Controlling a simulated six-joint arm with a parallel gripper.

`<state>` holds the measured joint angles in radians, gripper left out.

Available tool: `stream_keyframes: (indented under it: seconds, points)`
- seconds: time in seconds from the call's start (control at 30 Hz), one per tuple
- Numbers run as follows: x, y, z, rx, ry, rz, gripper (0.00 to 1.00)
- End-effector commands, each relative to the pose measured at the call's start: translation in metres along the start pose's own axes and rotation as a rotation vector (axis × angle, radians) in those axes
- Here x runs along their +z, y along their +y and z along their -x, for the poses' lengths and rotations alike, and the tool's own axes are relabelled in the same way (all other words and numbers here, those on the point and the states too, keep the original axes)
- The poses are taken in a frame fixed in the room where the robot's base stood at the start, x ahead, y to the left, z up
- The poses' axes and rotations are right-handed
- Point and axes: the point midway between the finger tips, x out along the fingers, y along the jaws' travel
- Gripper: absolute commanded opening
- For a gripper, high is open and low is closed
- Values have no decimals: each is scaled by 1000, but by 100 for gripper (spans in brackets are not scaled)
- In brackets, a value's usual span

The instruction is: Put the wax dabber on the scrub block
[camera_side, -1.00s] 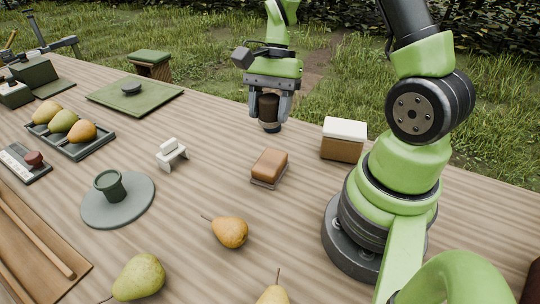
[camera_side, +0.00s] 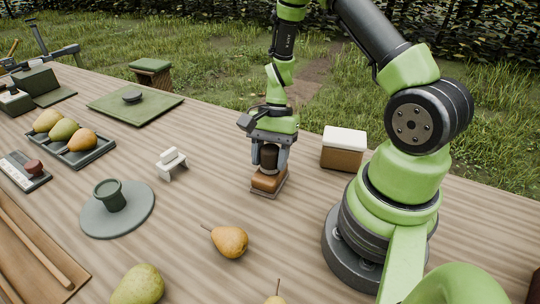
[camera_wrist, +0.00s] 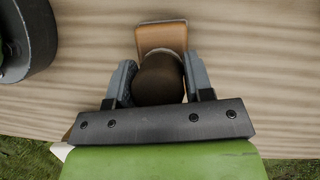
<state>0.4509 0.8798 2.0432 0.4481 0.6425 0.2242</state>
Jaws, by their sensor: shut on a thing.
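The wax dabber (camera_side: 268,157) is a dark brown, rounded piece held upright between the fingers of my gripper (camera_side: 269,165). In the wrist view the dabber (camera_wrist: 159,80) fills the space between the two grey fingertips of my gripper (camera_wrist: 160,84). The scrub block (camera_side: 268,181) is an orange-brown block on a darker base, directly below the dabber. In the wrist view part of the block (camera_wrist: 162,36) shows beyond the dabber. The dabber's lower end appears at the block's top; I cannot tell whether they touch.
A brown box with a white top (camera_side: 343,148) stands to the right of my gripper. A small white stand (camera_side: 172,164) is to the left, and a pear (camera_side: 229,241) lies in front. A grey-green disc (camera_side: 137,219) with a cup lies further left.

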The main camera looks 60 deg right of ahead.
Motion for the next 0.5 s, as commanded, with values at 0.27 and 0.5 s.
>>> stream_keyframes:
  seconds: [0.27, 0.5]
  points:
    - [0, 0, -1, 0, 0, 0, 73]
    - [1, 0, 4, -2, 2, 2, 73]
